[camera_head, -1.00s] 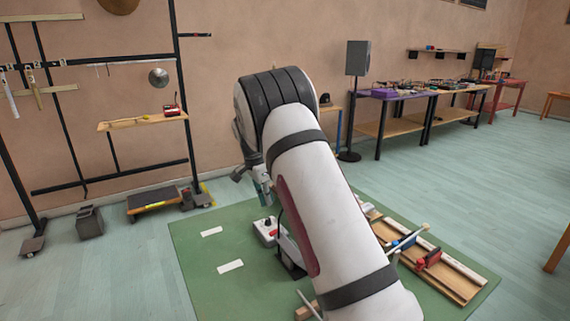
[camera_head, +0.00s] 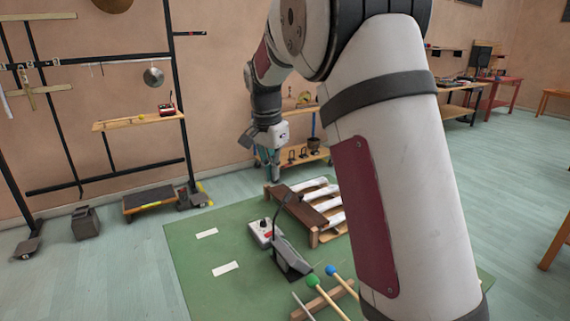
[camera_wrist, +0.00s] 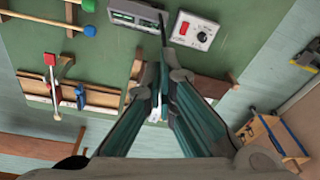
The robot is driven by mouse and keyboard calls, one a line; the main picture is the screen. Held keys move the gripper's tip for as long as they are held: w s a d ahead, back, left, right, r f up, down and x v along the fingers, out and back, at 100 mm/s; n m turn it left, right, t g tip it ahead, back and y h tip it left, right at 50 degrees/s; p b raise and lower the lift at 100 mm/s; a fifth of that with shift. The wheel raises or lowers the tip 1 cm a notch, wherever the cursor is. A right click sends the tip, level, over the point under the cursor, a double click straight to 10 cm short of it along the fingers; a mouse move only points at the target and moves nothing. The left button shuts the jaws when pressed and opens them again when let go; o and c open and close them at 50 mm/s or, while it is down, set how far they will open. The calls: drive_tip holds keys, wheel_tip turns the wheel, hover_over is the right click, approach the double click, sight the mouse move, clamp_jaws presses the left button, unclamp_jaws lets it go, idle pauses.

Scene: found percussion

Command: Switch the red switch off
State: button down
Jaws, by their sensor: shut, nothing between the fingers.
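I cannot tell the switch's position. In the head view, my arm hides this board. My gripper (camera_head: 272,172) points down in the head view, above the far part of the green mat.
A white control box (camera_head: 264,233) with a dark knob and a grey device (camera_head: 290,258) stand on the green mat (camera_head: 205,285). A wooden frame with white bars (camera_head: 308,205) stands behind. Green (camera_head: 312,280) and blue-headed (camera_head: 331,270) mallets lie in front. The mat's left side is mostly clear.

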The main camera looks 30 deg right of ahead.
drive_tip(key=shift+n, duration=0.7)
drive_tip(key=shift+s+a+r, duration=0.1)
drive_tip(key=shift+s+r, duration=0.65)
drive_tip(key=shift+s, duration=0.2)
drive_tip(key=shift+s+r, duration=0.7)
drive_tip(key=shift+s, duration=0.2)
drive_tip(key=m+h+b, duration=0.1)
drive_tip(key=m+b, duration=0.3)
drive_tip(key=m, duration=0.1)
hover_over(271, 231)
drive_tip(key=a, duration=0.4)
drive_tip(key=s+a+f+x, duration=0.1)
drive_tip(key=a+x, duration=0.2)
drive_tip(key=x, duration=1.1)
drive_tip(key=shift+s+d+r+g, duration=0.15)
drive_tip(key=shift+d+r+g, duration=0.1)
drive_tip(key=shift+g, duration=0.15)
drive_tip(key=shift+f, duration=0.1)
drive_tip(key=x, duration=1.4)
drive_tip(key=shift+s, duration=0.1)
